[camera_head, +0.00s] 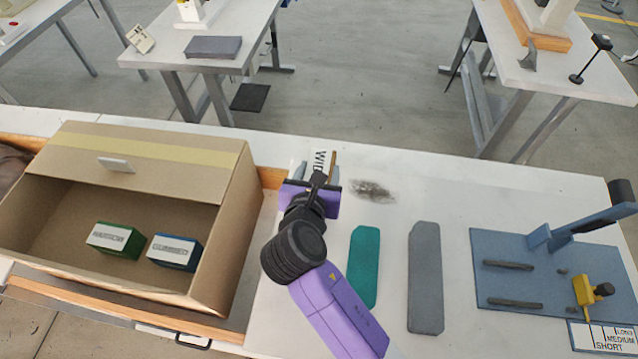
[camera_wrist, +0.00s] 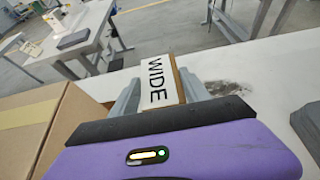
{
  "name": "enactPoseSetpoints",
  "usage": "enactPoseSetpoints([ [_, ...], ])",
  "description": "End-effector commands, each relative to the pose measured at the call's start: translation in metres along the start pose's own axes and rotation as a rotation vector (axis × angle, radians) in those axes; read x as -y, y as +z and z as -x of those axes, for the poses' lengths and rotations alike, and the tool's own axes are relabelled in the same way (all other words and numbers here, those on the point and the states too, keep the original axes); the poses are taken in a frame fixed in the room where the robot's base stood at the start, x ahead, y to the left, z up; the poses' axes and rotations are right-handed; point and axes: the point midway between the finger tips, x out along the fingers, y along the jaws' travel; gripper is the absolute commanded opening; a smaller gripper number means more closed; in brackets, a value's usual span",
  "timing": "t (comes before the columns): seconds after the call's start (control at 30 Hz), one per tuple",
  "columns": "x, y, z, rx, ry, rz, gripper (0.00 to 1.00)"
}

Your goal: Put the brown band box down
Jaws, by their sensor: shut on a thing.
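The brown band box (camera_head: 320,159) has a white label reading WIDE, partly cut off in the head view. In the wrist view, the label of the band box (camera_wrist: 156,82) faces me and a brown edge shows at its right. My gripper (camera_head: 317,172) is shut on it, with one grey finger on each side of the box, as the gripper (camera_wrist: 160,90) shows in the wrist view. The box is over the far part of the white table (camera_head: 390,165), just right of the cardboard box. I cannot tell whether its underside touches the table.
The open cardboard box (camera_head: 225,240) at the left holds a green NARROW box (camera_head: 113,240) and a blue-sided GUMMED box (camera_head: 174,252). A dark smudge (camera_head: 372,190), a teal plate (camera_head: 364,265) and a grey plate (camera_head: 425,278) lie rightward. A blue press (camera_head: 540,275) stands far right.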

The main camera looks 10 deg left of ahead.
Motion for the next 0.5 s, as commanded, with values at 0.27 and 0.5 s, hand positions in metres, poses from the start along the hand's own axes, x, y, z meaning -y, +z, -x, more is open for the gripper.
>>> enactPoseSetpoints([
  [0.27,0.001,-0.025,-0.012,-0.001,-0.001,0.001,0.00],
  [0.5,0.000,-0.045,-0.022,0.002,0.001,0.000,0.00],
])
